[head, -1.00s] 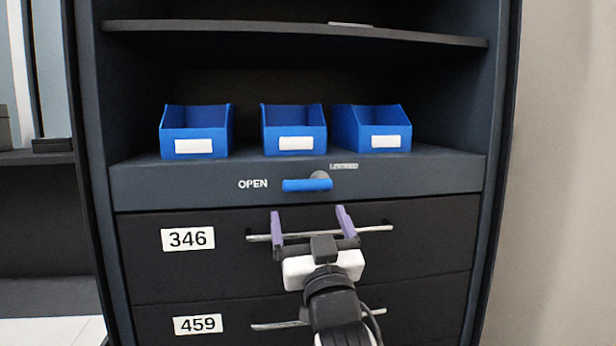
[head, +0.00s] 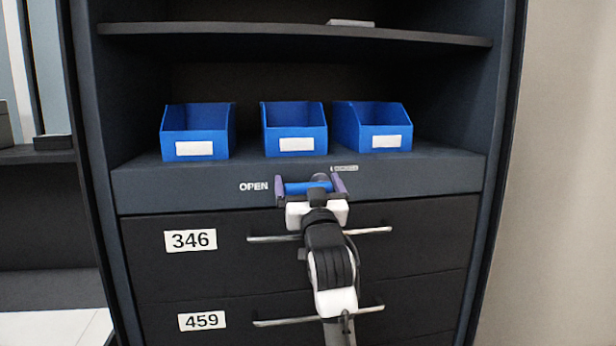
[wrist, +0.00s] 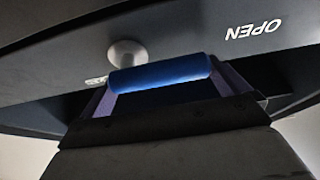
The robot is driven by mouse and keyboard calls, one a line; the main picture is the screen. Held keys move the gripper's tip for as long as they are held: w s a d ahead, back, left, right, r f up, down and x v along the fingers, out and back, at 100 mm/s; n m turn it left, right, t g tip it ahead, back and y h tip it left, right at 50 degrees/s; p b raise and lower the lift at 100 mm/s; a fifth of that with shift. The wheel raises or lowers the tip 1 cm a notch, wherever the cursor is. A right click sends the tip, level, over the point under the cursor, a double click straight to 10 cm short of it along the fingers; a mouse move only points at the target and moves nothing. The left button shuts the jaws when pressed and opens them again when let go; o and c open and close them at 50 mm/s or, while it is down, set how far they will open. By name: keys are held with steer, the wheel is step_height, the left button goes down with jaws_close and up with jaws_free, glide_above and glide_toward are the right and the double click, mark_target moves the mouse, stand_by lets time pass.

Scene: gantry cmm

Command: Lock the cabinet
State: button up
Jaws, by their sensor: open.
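The dark cabinet (head: 140,188) has a blue lock handle (head: 300,188) on the strip below its bin shelf. The handle lies level, pointing left toward the word OPEN (head: 254,187); the LOCKED label (head: 344,168) is above and right of it. My gripper (head: 308,188) is open, with its purple fingers at the two ends of the handle. In the wrist view the handle (wrist: 160,74) spans between the fingers, and its round grey hub (wrist: 127,54) shows behind it. I cannot tell whether the fingers touch the handle.
Three blue bins (head: 197,130) with white labels stand on the shelf above. Drawers marked 346 (head: 191,240) and 459 (head: 202,321) lie below, with bar handles sticking out near my arm. A wall (head: 560,180) is at the right.

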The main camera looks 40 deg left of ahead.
steer(key=shift+w+a+r, duration=0.15)
steer(key=shift+w+a, duration=0.05)
steer(key=shift+a, duration=0.05)
steer(key=c, duration=1)
steer(key=shift+c, duration=0.2)
